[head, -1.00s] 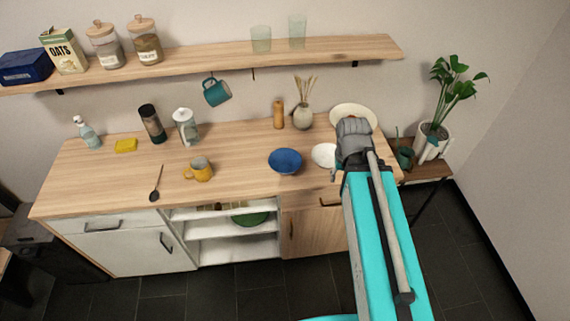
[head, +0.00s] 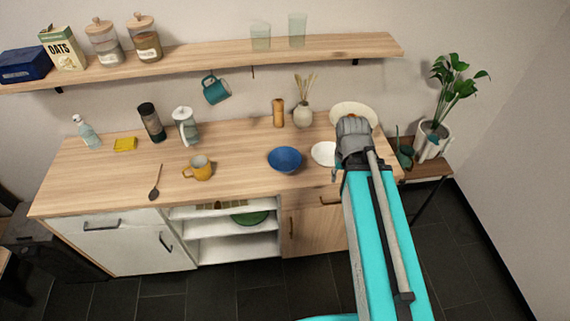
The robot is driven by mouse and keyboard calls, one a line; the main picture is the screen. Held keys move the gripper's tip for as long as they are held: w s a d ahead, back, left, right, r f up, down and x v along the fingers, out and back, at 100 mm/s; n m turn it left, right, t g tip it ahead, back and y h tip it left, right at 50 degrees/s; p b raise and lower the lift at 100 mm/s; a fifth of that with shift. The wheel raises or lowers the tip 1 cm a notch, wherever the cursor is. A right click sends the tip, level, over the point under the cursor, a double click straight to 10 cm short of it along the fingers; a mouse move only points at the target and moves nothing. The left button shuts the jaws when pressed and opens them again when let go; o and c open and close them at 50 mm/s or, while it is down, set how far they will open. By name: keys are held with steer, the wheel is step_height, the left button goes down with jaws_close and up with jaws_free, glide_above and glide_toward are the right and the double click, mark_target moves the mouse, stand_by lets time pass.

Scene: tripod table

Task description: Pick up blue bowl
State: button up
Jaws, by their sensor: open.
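The blue bowl (head: 285,160) stands upright on the wooden counter, right of the yellow mug and left of a small white plate. It looks empty. My arm reaches in from the lower right, with its grey wrist over the right end of the counter. My gripper (head: 338,173) is partly hidden behind my arm; what shows of it is to the right of the bowl and apart from it. It is open, and I see nothing held in it.
A white plate (head: 324,153) and a larger pale plate (head: 354,112) lie near my wrist. A vase (head: 302,117) and a wooden mill (head: 278,113) stand behind the bowl. The yellow mug (head: 198,168) is to its left. A shelf (head: 210,60) runs above the counter (head: 240,150).

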step_height(320, 180, down, 4)
steer(key=b, duration=0.3)
steer(key=shift+f+b, duration=0.25)
steer(key=shift+b, duration=0.15)
steer(key=shift+s, duration=0.15)
